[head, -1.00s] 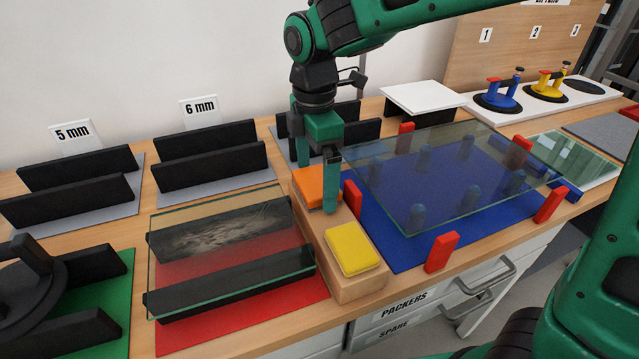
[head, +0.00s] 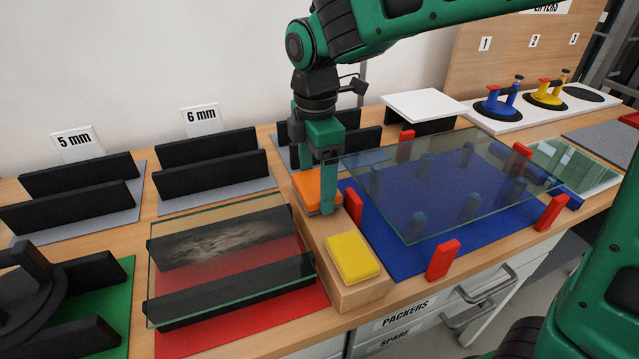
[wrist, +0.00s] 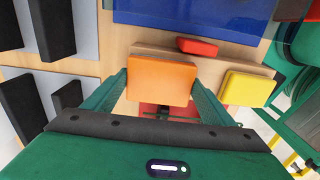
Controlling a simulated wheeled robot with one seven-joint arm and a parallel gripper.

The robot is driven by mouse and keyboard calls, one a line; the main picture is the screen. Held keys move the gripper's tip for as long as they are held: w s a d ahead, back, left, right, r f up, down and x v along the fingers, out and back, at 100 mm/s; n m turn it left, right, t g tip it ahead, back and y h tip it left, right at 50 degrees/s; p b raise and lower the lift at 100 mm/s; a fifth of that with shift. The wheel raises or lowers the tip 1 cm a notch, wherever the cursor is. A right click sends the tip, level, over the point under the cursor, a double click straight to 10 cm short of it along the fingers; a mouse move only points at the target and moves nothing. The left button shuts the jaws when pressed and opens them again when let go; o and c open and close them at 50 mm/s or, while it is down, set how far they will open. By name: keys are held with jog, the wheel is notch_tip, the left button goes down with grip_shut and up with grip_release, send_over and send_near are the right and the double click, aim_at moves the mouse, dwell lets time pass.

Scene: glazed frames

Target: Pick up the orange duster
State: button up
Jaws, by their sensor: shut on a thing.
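The orange duster (head: 309,190) is a flat block at the far end of a wooden block stand, partly hidden by my gripper in the head view. In the wrist view the orange duster (wrist: 161,80) sits between my two fingers, one at each side. My gripper (head: 318,205) points down and is shut on the duster. In the wrist view my gripper (wrist: 162,92) shows both fingers against its edges. I cannot tell whether the duster is clear of the stand.
A yellow duster (head: 353,258) lies at the near end of the wooden stand (head: 362,292). A glass sheet (head: 455,180) above a blue mat, with red posts, is close on the right. A dusty glass pane (head: 225,240) on black rests is close on the left.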

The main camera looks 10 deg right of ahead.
aim_at(309, 183)
jog(key=r, duration=0.2)
jog(key=a+r, duration=0.1)
jog(key=r, duration=0.1)
jog(key=shift+w+a, duration=0.15)
jog(key=shift+w, duration=0.05)
jog(key=w+a+r, duration=0.3)
jog(key=a+r, duration=0.3)
jog(key=a, duration=0.3)
jog(key=shift+a, duration=0.4)
